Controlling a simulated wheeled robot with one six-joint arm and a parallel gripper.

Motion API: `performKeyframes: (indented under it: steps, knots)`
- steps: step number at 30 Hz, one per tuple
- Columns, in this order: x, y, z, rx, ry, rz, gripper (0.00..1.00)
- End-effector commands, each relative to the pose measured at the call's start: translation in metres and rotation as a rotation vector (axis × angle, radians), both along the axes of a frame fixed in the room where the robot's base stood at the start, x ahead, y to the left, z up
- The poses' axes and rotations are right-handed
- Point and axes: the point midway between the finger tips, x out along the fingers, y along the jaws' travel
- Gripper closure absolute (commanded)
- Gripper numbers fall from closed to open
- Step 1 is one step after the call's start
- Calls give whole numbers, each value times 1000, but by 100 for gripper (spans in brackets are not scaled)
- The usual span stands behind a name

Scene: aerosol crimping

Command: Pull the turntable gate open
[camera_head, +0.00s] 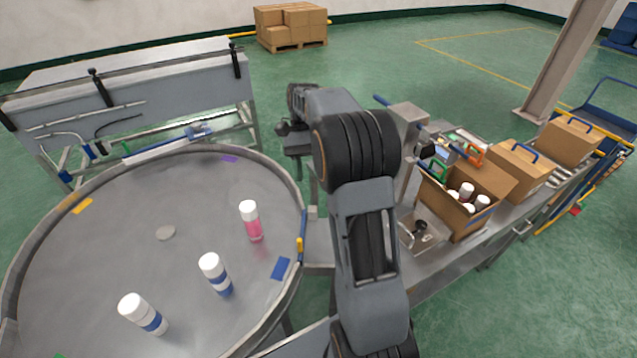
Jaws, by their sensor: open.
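The round grey turntable (110,215) fills the left of the view, with a raised metal rim around it. At its right edge, a narrow upright piece with a blue part (304,222) and a yellow part (299,246) stands at the rim; it looks like the gate with its handle. Whether the gate is open or closed is hard to tell. My gripper (285,130) is open, beyond the rim's upper right and apart from the blue and yellow piece. Its fingers are small and partly hidden by my wrist.
A pink can (251,222) and two blue-and-white cans (215,275) (145,314) stand on the turntable. At right, a bench holds an open carton (455,205) of white-topped cans and a crimping machine (408,125). A grey conveyor-like table (140,100) stands behind.

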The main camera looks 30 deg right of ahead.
Motion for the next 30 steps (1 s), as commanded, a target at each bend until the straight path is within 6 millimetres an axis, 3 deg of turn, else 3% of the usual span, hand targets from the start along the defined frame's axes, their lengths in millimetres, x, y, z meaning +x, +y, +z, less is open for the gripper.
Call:
performKeyframes:
  steps: [6, 12, 19, 30]
  knots:
    - [-41, 8, 16, 0, 0, -1, 59]
    - [-66, 12, 28, 0, 1, -1, 59]
    - [-78, 15, 33, -1, 2, 0, 59]
    - [-79, 15, 33, 0, 1, 0, 59]
